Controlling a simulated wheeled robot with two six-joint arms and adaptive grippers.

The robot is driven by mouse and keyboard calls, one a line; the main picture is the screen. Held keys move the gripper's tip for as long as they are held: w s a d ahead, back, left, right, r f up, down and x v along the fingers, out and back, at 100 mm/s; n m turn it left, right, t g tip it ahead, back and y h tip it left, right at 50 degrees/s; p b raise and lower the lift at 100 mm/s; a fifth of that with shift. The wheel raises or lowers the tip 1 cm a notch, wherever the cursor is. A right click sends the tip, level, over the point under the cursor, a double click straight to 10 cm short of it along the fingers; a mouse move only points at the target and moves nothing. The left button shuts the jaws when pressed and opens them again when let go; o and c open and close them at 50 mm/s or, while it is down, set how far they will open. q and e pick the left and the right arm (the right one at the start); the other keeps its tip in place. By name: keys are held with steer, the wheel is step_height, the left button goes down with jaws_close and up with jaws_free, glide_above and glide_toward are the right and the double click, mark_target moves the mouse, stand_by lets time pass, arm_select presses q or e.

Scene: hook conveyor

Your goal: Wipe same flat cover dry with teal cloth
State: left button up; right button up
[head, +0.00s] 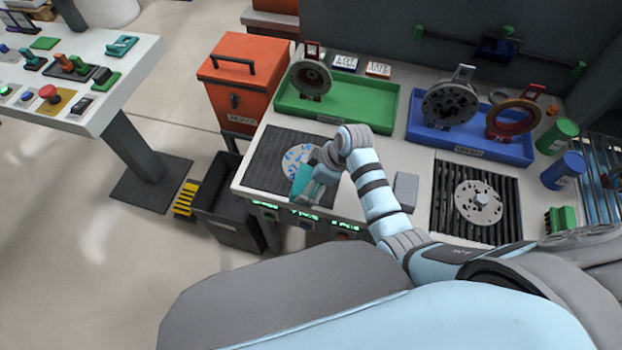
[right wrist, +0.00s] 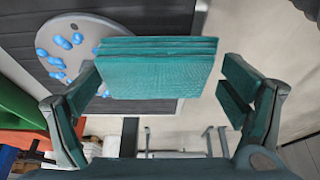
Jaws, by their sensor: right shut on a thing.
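The flat cover (head: 298,157) is a round pale disc with several blue wet spots, lying on a dark ribbed mat (head: 262,170) at the bench's left end. My right gripper (head: 316,182) is shut on the folded teal cloth (head: 301,181) at the near side of the disc, hiding part of it. In the right wrist view the cloth (right wrist: 157,68) lies between the fingers and overlaps the cover's edge; blue drops show on the cover (right wrist: 48,62). I cannot tell whether cloth and cover touch. My left gripper is not in view.
A green tray (head: 345,121) and a blue tray (head: 470,147) with ring-shaped parts stand behind. Another disc (head: 478,202) lies on a dark slatted rack to the right. A grey block (head: 405,188) sits between. An orange box (head: 247,85) and black bin (head: 228,221) stand left.

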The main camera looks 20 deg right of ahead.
steer(key=shift+s+f, duration=0.1)
steer(key=shift+f, duration=0.05)
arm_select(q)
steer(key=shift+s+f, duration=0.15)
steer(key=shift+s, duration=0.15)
arm_select(e)
steer(key=shift+w+f, duration=0.2)
steer(key=shift+f, duration=0.05)
